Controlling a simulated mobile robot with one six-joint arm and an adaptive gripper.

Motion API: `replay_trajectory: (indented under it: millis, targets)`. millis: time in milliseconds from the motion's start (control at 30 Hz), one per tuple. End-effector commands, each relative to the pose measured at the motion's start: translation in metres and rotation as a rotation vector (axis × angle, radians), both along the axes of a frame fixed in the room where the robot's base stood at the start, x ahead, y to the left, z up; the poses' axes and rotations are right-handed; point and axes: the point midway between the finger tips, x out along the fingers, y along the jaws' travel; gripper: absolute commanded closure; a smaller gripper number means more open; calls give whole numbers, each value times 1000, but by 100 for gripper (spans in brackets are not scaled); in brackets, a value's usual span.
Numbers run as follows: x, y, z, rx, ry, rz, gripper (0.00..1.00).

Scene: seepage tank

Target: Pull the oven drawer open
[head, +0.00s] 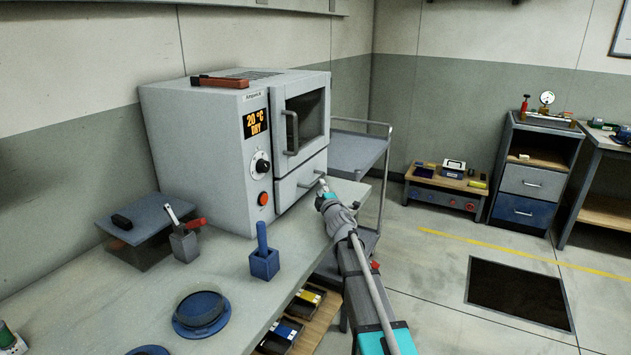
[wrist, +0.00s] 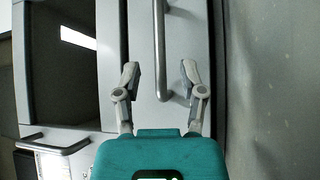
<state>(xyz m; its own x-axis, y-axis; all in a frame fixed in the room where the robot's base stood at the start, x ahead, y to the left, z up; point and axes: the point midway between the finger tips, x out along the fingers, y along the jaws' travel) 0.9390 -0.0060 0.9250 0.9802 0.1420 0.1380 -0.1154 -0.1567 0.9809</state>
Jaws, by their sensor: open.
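The oven (head: 200,150) is a grey box on the bench, its display reading 20 °C DRY. Its drawer (head: 290,190) is the low front panel under the windowed door and looks closed. The drawer handle (wrist: 161,40) is a grey bar across the drawer front (wrist: 142,30). My gripper (wrist: 160,70) is open, with one finger on each side of the bar's end part; I see a gap at both sides. In the head view my gripper (head: 323,188) is at the drawer front, its fingertips partly hidden by my wrist.
The oven door (head: 303,115) above is closed, with its own handle (head: 291,132). A trolley (head: 357,150) stands just behind and right of the oven. A blue holder (head: 264,264) stands on the bench in front. Open floor lies to the right.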

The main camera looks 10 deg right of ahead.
Motion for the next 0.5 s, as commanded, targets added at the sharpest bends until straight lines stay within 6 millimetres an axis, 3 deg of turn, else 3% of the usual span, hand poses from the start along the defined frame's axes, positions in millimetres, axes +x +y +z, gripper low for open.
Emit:
replay_trajectory:
  millis: [33, 200, 500]
  targets:
    - [12, 1, 2, 1, 0, 0, 47]
    - [33, 4, 5, 1, 0, 0, 47]
    - [49, 8, 7, 1, 0, 0, 47]
